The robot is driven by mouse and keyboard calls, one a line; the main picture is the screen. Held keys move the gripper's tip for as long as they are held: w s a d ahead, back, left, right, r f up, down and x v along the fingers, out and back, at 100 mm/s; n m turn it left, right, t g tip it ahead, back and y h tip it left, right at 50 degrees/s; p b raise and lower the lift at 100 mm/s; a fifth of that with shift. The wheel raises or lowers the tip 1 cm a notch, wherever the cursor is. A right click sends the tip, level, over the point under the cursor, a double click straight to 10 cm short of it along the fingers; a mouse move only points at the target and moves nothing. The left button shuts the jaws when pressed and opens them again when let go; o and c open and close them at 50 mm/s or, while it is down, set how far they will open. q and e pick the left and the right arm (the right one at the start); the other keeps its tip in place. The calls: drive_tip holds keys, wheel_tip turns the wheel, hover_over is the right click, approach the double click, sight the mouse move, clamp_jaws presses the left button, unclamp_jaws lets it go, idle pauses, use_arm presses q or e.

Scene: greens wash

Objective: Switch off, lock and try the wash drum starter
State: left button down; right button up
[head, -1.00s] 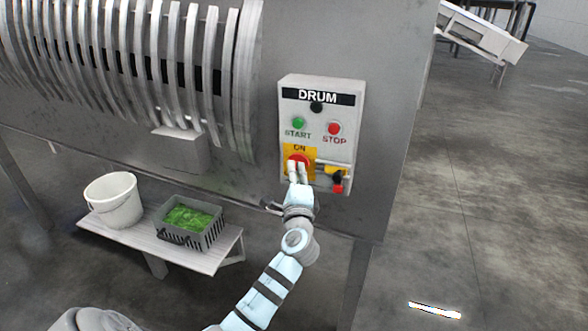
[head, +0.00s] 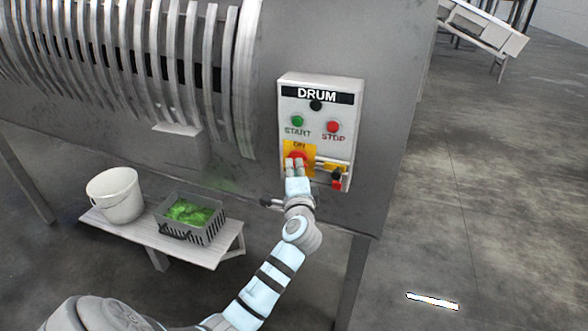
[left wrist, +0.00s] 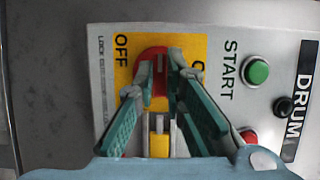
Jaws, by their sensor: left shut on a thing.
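The grey starter box (head: 288,108), labelled DRUM, is on the machine's side. Its red rotary switch knob (head: 296,156) sits on a yellow plate (head: 309,149) with ON above it. My left gripper (head: 295,166) is shut on the knob. In the left wrist view my left gripper (left wrist: 160,80) has a finger on each side of the red knob (left wrist: 154,54); OFF reads to its left and ON is partly covered. The knob's exact angle is hard to tell. Right of the switch are small yellow, black and red parts (head: 337,180), too small to identify surely. My right gripper is out of view.
A green START button (head: 298,121) and a red STOP button (head: 333,126) sit above the switch. A low bench (head: 150,237) at left holds a white bucket (head: 116,200) and a grey crate (head: 198,235) of greens.

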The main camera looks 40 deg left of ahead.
use_arm(q)
drive_tip(key=c, duration=1.7)
unclamp_jaws()
drive_tip(key=shift+o, duration=0.2)
drive_tip(key=v, duration=1.2)
